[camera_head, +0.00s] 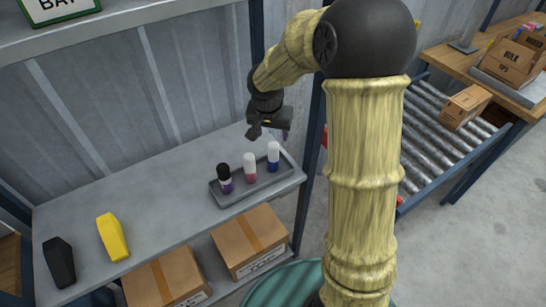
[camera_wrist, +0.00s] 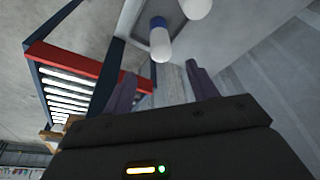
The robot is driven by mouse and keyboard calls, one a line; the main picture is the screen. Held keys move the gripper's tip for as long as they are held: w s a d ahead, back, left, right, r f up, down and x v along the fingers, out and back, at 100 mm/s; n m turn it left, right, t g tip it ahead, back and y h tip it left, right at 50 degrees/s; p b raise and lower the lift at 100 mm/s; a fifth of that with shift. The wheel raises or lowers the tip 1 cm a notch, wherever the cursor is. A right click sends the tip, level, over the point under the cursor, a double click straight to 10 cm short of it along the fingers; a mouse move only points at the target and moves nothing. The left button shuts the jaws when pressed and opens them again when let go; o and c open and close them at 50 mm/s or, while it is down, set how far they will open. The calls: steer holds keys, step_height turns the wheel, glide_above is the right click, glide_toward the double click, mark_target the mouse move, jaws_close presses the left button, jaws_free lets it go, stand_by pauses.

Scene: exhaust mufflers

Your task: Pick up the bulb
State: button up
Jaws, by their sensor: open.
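Three small bulb-like pieces stand upright in a row in a shallow grey tray (camera_head: 258,189) at the right end of the shelf. One has a black top and purple base (camera_head: 224,178), one a white top and pink base (camera_head: 249,168), and one a white top and blue base (camera_head: 273,157). Which of them the task means, I cannot tell. My gripper (camera_head: 269,131) is open and empty above the tray's far right end. In the wrist view, the blue-and-white piece (camera_wrist: 160,40) lies beyond and between the fingertips of my gripper (camera_wrist: 160,80), apart from them.
A yellow block (camera_head: 112,237) and a black block (camera_head: 60,262) lie on the shelf's left end. Cardboard boxes (camera_head: 250,241) sit below its front edge. A dark blue post (camera_head: 310,160) rises at the shelf's right. A roller conveyor (camera_head: 430,135) stands farther right.

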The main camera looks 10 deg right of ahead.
mark_target(274, 146)
steer(key=x, duration=0.8)
steer(key=x, duration=0.5)
steer(key=shift+a, duration=0.2)
steer(key=shift+c, duration=0.2)
steer(key=c, duration=1)
